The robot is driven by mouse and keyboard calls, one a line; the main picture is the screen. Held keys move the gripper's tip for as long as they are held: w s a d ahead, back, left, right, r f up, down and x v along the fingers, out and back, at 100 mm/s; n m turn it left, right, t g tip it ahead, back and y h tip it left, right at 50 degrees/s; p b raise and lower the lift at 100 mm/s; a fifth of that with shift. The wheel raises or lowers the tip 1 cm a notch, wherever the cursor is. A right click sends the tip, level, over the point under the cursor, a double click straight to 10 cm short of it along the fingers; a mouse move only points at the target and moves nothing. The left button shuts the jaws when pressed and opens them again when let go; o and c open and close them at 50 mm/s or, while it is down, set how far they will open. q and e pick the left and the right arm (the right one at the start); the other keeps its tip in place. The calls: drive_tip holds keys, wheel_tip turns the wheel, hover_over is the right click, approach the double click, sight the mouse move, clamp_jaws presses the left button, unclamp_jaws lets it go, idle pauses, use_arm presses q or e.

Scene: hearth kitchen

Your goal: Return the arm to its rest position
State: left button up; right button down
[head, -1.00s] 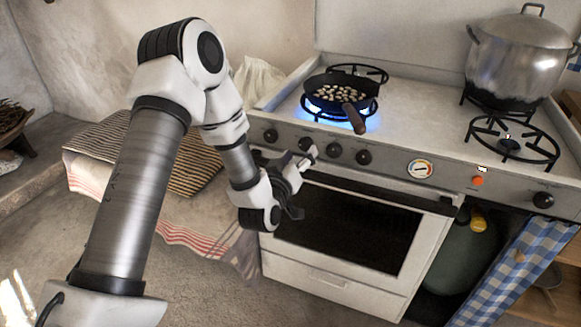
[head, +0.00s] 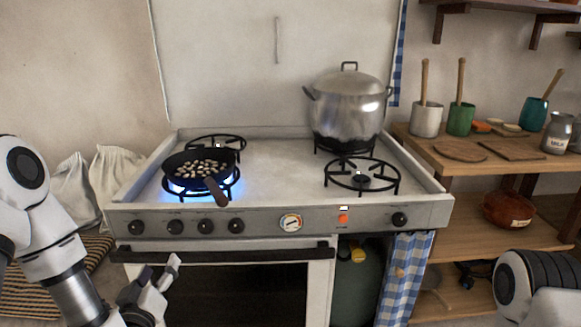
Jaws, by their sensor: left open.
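My left arm comes in at the lower left of the head view. Its gripper (head: 150,288) is open and empty, in front of the oven's left side and below the knobs. My right arm shows only as a white and black link at the lower right; its gripper is out of view. A black pan (head: 198,167) with pale beans or nuts sits on the lit front left burner, its brown handle pointing to the front right.
The stove (head: 270,180) fills the middle, with a large lidded pot (head: 348,112) at its back right. A wooden shelf unit (head: 470,164) with cups and boards stands to the right. White sacks (head: 112,178) lean at the left.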

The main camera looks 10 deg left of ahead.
use_arm(q)
drive_tip(key=s+d+f+m+g+h, duration=0.2)
drive_tip(key=d+f, duration=0.1)
drive_tip(key=f, duration=0.5)
drive_tip(key=s+d+f+m+g+h, duration=0.1)
drive_tip(key=s+d+f+m+g, duration=0.1)
drive_tip(key=d+f, duration=0.35)
drive_tip(key=s+d+f+m+g+h, duration=0.1)
drive_tip(key=s+d+f+m+g, duration=0.2)
drive_tip(key=s+f+g, duration=1.35)
drive_tip(key=s+r+t+p, duration=0.1)
drive_tip(key=s+r+p, duration=0.1)
drive_tip(key=r+p, duration=0.6)
drive_tip(key=s+r+t+p, duration=0.2)
drive_tip(key=s+r+p, duration=0.1)
drive_tip(key=r+p, duration=0.5)
drive_tip(key=shift+a+r+p, duration=0.15)
drive_tip(key=shift+r+p, duration=0.25)
drive_tip(key=shift+p, duration=0.7)
